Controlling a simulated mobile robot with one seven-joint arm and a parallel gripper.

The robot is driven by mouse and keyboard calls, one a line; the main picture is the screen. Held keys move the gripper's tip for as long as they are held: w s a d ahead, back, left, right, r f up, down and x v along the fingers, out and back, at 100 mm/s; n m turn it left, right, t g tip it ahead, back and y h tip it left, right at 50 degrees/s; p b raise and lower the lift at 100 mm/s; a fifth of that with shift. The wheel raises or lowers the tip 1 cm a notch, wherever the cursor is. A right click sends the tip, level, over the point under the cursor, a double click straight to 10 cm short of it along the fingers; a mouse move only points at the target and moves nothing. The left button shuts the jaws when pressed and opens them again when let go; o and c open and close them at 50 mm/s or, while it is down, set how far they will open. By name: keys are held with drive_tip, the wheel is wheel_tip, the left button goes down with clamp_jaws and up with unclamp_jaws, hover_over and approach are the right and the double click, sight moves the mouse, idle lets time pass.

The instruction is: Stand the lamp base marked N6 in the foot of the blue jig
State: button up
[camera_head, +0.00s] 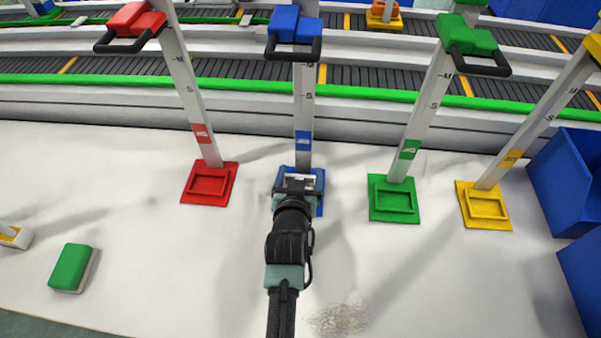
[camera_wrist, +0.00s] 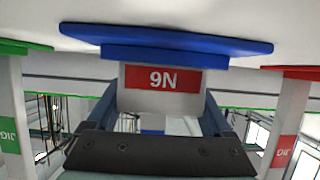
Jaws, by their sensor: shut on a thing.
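The lamp base (camera_wrist: 162,88) is a pale block with a red label that reads N6, upside down in the wrist view. My gripper (camera_head: 298,181) is shut on it, with a finger on each side. The blue jig (camera_head: 303,110) is an upright post with a blue clamp on top and a square blue foot (camera_head: 320,195). In the wrist view the raised rim of the blue foot (camera_wrist: 165,47) meets the edge of the lamp base. I cannot tell whether the base rests inside the rim or just above it. In the head view my gripper hides the base and most of the foot.
Red (camera_head: 208,184), green (camera_head: 394,199) and yellow (camera_head: 484,206) jig feet stand on either side on the white table. A green-topped block (camera_head: 72,267) lies at left. Blue bins (camera_head: 566,175) stand at right. A conveyor (camera_head: 230,69) runs behind. The table front is mostly clear.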

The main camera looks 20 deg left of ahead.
drive_tip(key=shift+f, duration=0.1)
drive_tip(key=o, duration=1.3)
drive_tip(key=shift+s+f, duration=0.1)
drive_tip(key=shift+s+d, duration=0.1)
drive_tip(key=shift+s, duration=0.2)
drive_tip(key=v, duration=0.8)
drive_tip(key=p+v, duration=0.1)
drive_tip(key=v, duration=0.3)
drive_tip(key=shift+r, duration=0.45)
